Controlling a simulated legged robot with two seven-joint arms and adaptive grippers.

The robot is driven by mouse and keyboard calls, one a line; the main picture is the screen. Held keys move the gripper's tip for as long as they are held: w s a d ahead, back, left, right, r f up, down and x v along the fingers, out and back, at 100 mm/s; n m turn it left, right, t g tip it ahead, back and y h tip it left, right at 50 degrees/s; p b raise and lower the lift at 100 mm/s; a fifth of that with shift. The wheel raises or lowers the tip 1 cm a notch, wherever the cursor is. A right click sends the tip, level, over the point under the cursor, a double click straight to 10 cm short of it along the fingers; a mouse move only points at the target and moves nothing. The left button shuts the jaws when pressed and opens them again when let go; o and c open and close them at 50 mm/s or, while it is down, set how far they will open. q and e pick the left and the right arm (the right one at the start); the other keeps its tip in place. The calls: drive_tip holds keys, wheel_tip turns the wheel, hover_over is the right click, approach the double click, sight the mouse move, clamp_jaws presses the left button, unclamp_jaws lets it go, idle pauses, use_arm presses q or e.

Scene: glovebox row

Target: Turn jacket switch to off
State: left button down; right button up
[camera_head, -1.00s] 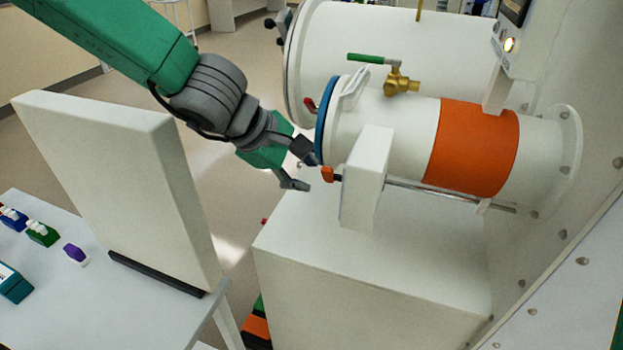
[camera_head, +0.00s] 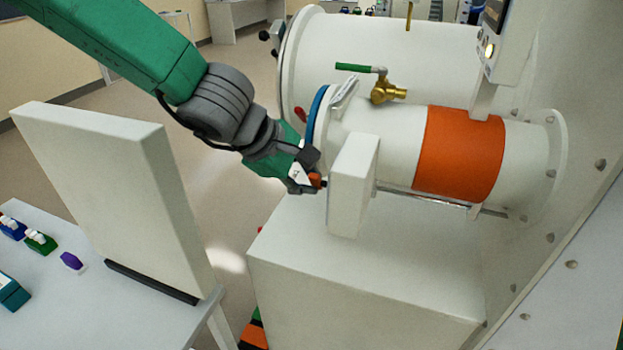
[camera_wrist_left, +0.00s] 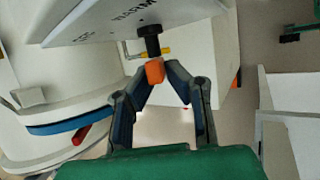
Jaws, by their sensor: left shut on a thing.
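The jacket switch is a white box (camera_head: 352,185) in front of the small cylinder, with an orange knob (camera_head: 316,180) on its left face. In the left wrist view the orange knob (camera_wrist_left: 155,72) sits on a dark shaft below a white panel (camera_wrist_left: 95,22) with lettering that reads "WARM"; other lettering is too small to read. My left gripper (camera_head: 312,178) is at the knob, its fingers closed on either side of it. The fingers partly cover the knob in the head view. My right gripper is not in view.
A larger cylinder (camera_head: 340,45) lies behind. An upright white panel (camera_head: 115,190) stands at left on a table with small bottles.

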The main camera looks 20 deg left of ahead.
use_arm(q)
drive_tip(key=g+p, duration=0.1)
drive_tip(key=p, duration=0.2)
drive_tip(key=shift+d+g+p, duration=0.1)
drive_tip(key=shift+g+p, duration=0.25)
drive_tip(key=shift+g, duration=0.05)
drive_tip(key=shift+d+f+n+g+p, duration=0.15)
drive_tip(key=shift+n+g, duration=0.15)
drive_tip(key=shift+g, duration=0.6)
drive_tip(key=shift+n+g+p, duration=0.15)
drive_tip(key=shift+n+g, duration=0.15)
drive_tip(key=shift+g, duration=0.6)
